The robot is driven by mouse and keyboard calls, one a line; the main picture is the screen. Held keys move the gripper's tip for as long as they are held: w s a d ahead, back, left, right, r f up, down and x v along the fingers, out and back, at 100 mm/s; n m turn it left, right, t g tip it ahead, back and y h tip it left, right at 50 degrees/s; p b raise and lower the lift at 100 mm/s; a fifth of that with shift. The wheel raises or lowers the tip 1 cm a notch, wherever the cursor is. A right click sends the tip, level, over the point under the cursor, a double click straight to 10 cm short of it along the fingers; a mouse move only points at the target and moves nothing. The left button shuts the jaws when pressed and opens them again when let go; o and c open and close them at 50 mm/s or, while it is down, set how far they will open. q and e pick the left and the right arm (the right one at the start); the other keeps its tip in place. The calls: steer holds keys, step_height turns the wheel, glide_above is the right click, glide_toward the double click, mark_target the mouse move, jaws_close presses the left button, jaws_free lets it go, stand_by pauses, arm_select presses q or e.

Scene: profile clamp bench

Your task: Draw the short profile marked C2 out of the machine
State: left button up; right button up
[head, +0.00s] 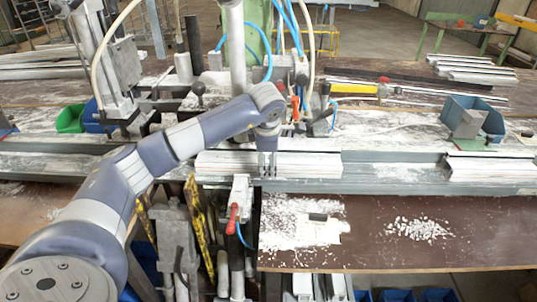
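A short white profile (310,165) lies in the grey machine rail (400,172) at mid-picture. I cannot read a C2 mark on it. My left arm reaches in from the left, and my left gripper (267,166) points down at this profile, left of its middle. Its fingertips overlap the profile in the picture. The gap between the fingers is too small to tell whether they grip it. A second short white profile (490,168) lies at the right end of the rail. My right gripper is not in view.
A red-handled clamp (233,218) stands just in front of the rail, below my gripper. Clamp uprights and blue hoses crowd behind it. A blue bin (472,117) stands at the back right. The brown board (370,240) in front carries white chips and has free room.

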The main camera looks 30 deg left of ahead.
arm_select(q)
steer(key=shift+r, duration=0.15)
steer(key=shift+r, duration=0.15)
steer(key=v, duration=1.1)
steer(key=shift+s+r, duration=0.2)
steer(key=shift+s, duration=0.05)
steer(key=shift+d, duration=0.1)
